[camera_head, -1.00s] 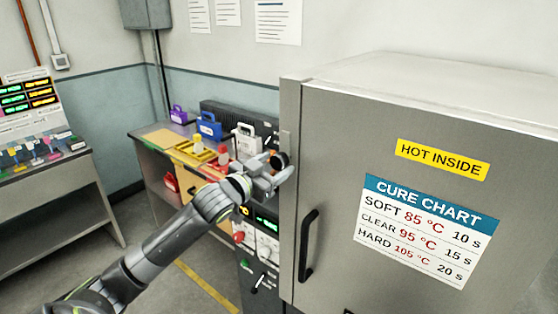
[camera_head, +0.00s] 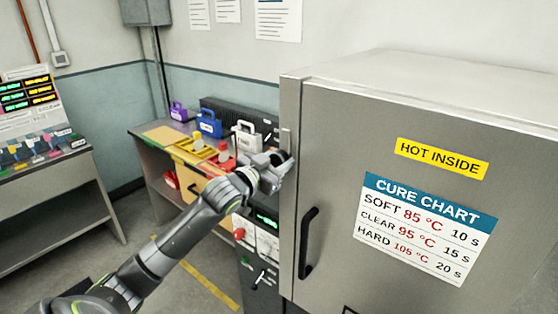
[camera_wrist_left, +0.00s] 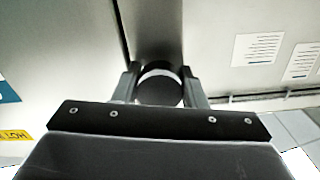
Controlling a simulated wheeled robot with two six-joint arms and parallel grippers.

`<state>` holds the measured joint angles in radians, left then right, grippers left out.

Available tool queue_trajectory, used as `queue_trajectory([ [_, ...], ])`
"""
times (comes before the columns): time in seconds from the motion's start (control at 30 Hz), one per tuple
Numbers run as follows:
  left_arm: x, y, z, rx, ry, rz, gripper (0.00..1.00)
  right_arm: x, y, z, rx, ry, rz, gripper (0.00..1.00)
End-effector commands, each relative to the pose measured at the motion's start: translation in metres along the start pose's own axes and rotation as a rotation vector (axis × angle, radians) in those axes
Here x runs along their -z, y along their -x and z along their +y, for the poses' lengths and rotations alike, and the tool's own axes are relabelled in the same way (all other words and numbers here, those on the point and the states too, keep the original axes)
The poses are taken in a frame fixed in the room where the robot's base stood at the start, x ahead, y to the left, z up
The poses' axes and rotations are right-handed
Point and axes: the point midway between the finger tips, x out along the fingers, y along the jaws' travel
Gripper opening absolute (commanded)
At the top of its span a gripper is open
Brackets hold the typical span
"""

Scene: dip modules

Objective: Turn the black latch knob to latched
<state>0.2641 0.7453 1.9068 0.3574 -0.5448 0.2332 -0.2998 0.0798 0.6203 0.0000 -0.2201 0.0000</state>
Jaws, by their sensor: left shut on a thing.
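The black latch knob (camera_wrist_left: 160,88) shows in the left wrist view between my left gripper's fingers, round and dark with a pale arc near its top. My left gripper (camera_head: 284,160) is at the left edge of the grey oven's front. It is shut on the knob, with one finger on each side, as the left wrist view (camera_wrist_left: 165,85) shows. In the head view the gripper mostly hides the knob. Whether the knob stands at latched cannot be told. My right gripper is in neither view.
The oven door (camera_head: 345,150) has a black vertical handle (camera_head: 308,243), a yellow hot sign (camera_head: 442,158) and a cure chart (camera_head: 425,228). Left of it, a bench holds a white padlock-shaped item (camera_head: 247,138), a blue one (camera_head: 209,124) and a yellow tray (camera_head: 193,147).

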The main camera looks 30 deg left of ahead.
Motion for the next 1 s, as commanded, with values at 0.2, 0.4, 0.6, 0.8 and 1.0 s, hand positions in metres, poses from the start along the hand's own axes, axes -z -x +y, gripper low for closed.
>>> queue_trajectory([
  [0.2,0.000,0.000,0.000,0.000,-0.007,0.000,0.00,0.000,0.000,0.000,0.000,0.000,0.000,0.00],
  [0.4,-0.001,0.000,0.000,0.000,-0.064,0.000,0.00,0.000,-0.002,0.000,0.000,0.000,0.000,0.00],
  [0.6,-0.001,0.000,0.000,0.000,-0.193,0.000,0.00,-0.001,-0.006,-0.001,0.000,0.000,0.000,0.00],
  [0.8,-0.002,0.000,-0.001,0.000,-0.375,-0.001,0.00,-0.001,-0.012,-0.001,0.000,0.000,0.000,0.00],
  [1.0,-0.002,0.000,-0.001,0.000,-0.566,0.000,0.00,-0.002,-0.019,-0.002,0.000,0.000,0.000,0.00],
])
